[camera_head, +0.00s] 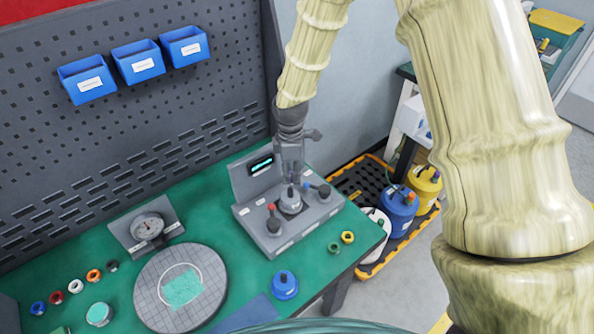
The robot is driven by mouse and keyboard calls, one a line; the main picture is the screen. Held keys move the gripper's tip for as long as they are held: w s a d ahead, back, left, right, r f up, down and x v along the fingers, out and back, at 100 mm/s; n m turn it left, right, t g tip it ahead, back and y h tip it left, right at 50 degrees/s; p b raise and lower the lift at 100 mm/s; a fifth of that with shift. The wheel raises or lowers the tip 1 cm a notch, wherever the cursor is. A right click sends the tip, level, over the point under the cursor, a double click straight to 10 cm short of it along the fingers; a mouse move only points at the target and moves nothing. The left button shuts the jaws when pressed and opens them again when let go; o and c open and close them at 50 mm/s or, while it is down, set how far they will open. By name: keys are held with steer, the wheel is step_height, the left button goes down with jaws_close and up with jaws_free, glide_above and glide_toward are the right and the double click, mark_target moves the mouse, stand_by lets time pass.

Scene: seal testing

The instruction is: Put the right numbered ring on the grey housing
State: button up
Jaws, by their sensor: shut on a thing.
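The grey housing (290,205) is a short light-grey round piece with a small stem on top. It is at the middle of the grey test station (275,245); whether it rests fully there is too small to tell. My gripper (291,183) points down directly over it, shut at its stem. Loose numbered rings lie on the green bench: blue (38,307), red (56,297), white (75,286), orange (94,275) and dark (112,266) at the left, green (334,248) and yellow (348,237) at the right. Their numbers are unreadable.
A blue housing (284,285) stands near the bench front. A round gridded plate (150,292) and a dial gauge (147,226) are left of the station. The station has red and blue-tipped levers. Blue bins (139,62) hang on the pegboard. Jugs stand on a floor tray (372,268).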

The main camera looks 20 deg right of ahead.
mark_target(292, 190)
steer(key=shift+f+b, duration=1.5)
steer(key=shift+f, duration=0.55)
steer(key=shift+f, duration=1.15)
steer(key=shift+f, duration=0.25)
steer(key=shift+f, duration=0.7)
stand_by(1.7)
steer(key=o, duration=0.9)
steer(key=shift+b, duration=0.3)
